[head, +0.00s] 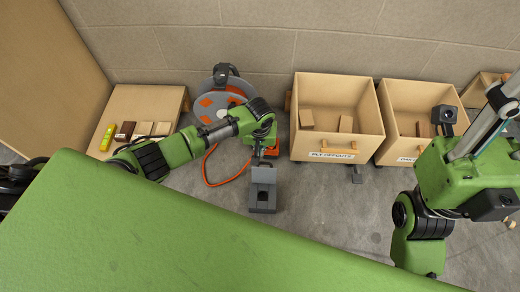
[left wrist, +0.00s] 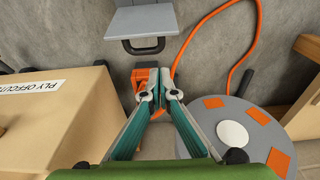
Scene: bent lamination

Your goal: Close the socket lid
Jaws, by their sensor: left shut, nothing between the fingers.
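The grey socket box (head: 262,199) sits on the concrete floor in the middle of the head view, with a dark round opening in it. Its grey lid (head: 264,174) stands raised at the box's far side. In the left wrist view the lid (left wrist: 142,20) shows at the top, with a black handle (left wrist: 143,48) on its edge. My left gripper (left wrist: 160,96) is shut and empty, its fingertips just short of the handle and apart from it. In the head view the left gripper (head: 258,154) is small, just beyond the lid. My right gripper cannot be made out.
A round grey and orange machine (head: 218,105) with an orange cable (head: 207,172) stands behind the box. The ply offcuts bin (head: 335,98) and another wooden bin (head: 405,100) stand to the right. A wooden board (head: 150,100) holds small blocks at left. A green surface fills the foreground.

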